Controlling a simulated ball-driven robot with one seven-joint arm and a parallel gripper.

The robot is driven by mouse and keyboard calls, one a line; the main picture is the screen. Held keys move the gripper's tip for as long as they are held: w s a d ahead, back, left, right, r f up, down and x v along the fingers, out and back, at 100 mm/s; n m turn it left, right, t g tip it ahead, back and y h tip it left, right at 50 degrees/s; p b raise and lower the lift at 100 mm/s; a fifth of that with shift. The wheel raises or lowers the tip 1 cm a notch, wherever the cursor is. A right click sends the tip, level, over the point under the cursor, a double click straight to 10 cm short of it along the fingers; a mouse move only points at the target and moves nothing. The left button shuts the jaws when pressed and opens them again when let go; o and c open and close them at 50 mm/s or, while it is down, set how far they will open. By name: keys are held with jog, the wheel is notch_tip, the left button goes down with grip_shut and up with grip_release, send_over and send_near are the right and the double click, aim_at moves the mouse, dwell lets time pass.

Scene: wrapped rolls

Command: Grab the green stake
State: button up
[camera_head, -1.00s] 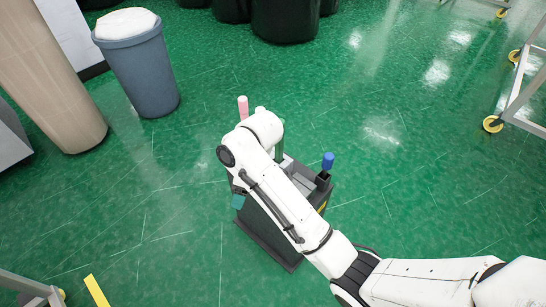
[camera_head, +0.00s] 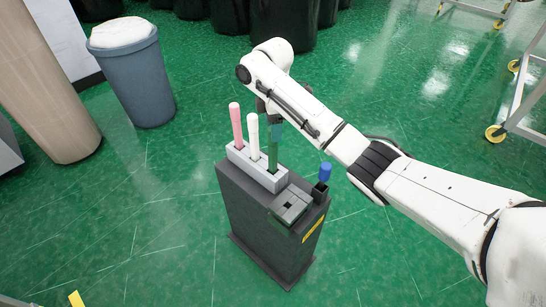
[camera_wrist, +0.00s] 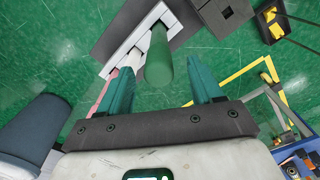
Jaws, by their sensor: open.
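The green stake (camera_head: 272,158) stands upright in a light grey holder (camera_head: 240,158) on top of a dark grey stand (camera_head: 262,222). It is the right one of a row with a white stake (camera_head: 253,135) and a pink stake (camera_head: 236,122). My gripper (camera_head: 268,110) is at the upper end of the green stake, and its fingers are partly hidden by my arm. In the wrist view, my open teal fingers (camera_wrist: 162,68) are on either side of the green stake (camera_wrist: 158,62), with visible gaps and no clear contact.
A grey bin (camera_head: 137,80) and a beige column (camera_head: 50,90) stand at left. A wheeled frame (camera_head: 520,105) is at right. Green floor around the stand is clear.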

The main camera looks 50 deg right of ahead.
aim_at(272, 147)
jog(key=shift+w+f, duration=0.1)
jog(key=shift+f, duration=3.05)
grip_shut()
